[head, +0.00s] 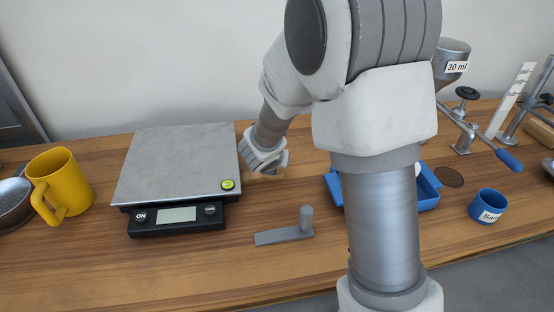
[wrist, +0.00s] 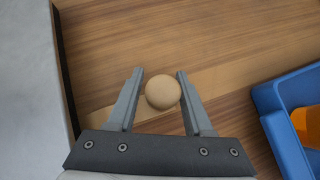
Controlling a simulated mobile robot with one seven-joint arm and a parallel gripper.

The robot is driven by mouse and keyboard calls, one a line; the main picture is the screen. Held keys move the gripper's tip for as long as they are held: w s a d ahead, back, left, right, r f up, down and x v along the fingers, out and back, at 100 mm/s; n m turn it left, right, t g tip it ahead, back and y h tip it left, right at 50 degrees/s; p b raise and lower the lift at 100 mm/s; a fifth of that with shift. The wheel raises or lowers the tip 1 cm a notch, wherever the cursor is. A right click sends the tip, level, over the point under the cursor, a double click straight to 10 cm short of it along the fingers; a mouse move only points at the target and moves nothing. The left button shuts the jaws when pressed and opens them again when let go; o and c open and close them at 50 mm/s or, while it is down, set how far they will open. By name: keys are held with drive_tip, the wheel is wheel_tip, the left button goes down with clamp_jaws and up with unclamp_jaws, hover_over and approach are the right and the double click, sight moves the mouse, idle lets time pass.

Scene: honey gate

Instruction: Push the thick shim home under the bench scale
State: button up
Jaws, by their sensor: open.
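The bench scale (head: 180,165) has a steel top plate, a black front panel and a yellow-green bubble level (head: 228,185) at its front right corner. My gripper (head: 272,168) is low beside the scale's right side. In the wrist view my gripper (wrist: 160,73) is open, with a round tan knob (wrist: 162,92) between its fingers. Whether the fingers touch the knob is unclear, and what lies under it cannot be told surely from the wood below. The head view hides the knob. A grey flat shim (head: 285,236) with an upright peg lies in front, right of the scale.
A yellow mug (head: 62,183) stands left of the scale. A blue tray (head: 428,199) is partly behind my arm; its edge shows in the wrist view (wrist: 283,130). A blue cup (head: 487,207) and a metal stand (head: 462,140) are farther right. The front middle of the bench is mostly clear.

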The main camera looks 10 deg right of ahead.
drive_tip(key=shift+p+v, duration=0.55)
drive_tip(key=shift+v, duration=0.9)
drive_tip(key=shift+s+r, duration=0.15)
drive_tip(key=o, duration=0.6)
drive_tip(key=shift+c, duration=0.2)
drive_tip(key=shift+o, duration=1.1)
